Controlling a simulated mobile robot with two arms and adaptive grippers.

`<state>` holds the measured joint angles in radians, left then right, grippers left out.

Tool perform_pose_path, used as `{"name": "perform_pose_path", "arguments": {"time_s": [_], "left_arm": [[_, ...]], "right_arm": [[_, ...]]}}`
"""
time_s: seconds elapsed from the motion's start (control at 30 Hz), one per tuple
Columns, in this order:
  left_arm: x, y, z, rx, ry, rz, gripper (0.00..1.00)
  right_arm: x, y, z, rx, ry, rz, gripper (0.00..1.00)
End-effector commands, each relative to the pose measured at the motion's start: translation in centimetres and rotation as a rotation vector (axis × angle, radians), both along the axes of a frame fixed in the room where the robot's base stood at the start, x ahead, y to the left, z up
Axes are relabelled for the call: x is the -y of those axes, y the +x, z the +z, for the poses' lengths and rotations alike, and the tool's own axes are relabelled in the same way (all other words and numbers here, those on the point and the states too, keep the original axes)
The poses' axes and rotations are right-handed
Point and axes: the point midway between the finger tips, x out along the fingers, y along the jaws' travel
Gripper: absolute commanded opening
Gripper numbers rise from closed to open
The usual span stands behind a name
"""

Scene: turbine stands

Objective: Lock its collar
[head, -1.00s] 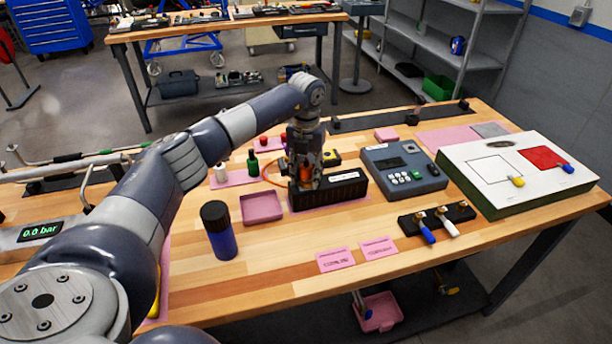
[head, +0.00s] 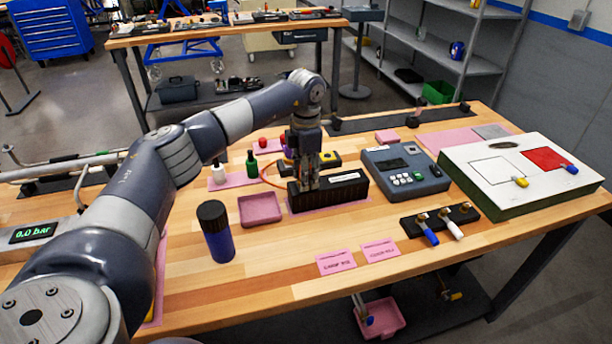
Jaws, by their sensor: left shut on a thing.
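A black connector block (head: 345,186) lies on a pink mat (head: 300,209) near the middle of the bench. An orange cable (head: 268,166) loops to the left end of the block. My left gripper (head: 308,187) points straight down at that end and is shut around the cable's connector there. The collar itself is hidden by the fingers, so I cannot see its position. My right gripper is not in view.
A pink tray (head: 260,209) and a dark blue bottle (head: 217,232) stand to the left. A grey keypad meter (head: 405,172) is close on the right. Small green and white bottles (head: 251,165) stand behind. The bench front is mostly clear.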

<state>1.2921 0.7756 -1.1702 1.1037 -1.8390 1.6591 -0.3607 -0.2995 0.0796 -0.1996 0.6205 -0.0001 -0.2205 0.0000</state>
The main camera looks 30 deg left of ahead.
Motion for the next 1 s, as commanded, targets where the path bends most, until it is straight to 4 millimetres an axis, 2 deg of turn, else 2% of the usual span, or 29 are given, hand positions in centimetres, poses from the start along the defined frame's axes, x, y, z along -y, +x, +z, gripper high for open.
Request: {"name": "perform_pose_path", "arguments": {"time_s": [0.4,1.0], "left_arm": [[-0.03,0.04,0.08,0.002,0.001,-0.263,0.13],[-0.01,0.04,0.12,0.002,0.000,-0.336,0.13]], "right_arm": [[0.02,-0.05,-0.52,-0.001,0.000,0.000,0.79],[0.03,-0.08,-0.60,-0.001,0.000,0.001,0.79]]}}
